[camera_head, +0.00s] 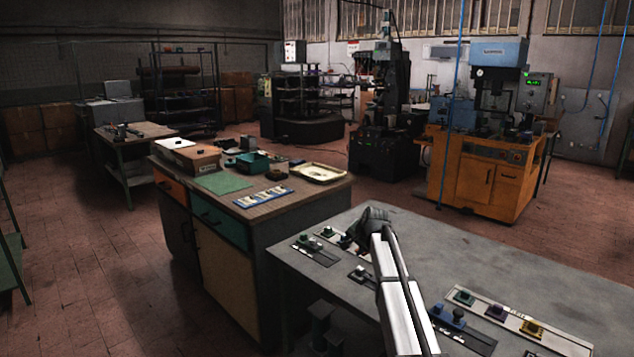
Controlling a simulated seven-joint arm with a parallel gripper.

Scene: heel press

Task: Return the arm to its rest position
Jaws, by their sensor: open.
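My arm reaches up from the bottom edge over the grey table (450,258), its white links running to a dark rounded end. My gripper (352,240) is at that dark end, low over the table's far left part, close to a small green-topped piece (329,231). It is open, and I see nothing held in it. The fingertips are small and dark, so I cannot tell whether they touch anything. The arm hides part of the table behind it.
A wooden-topped cabinet (300,197) with trays stands left. An orange machine bench (480,180) stands behind. The table's right middle is bare.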

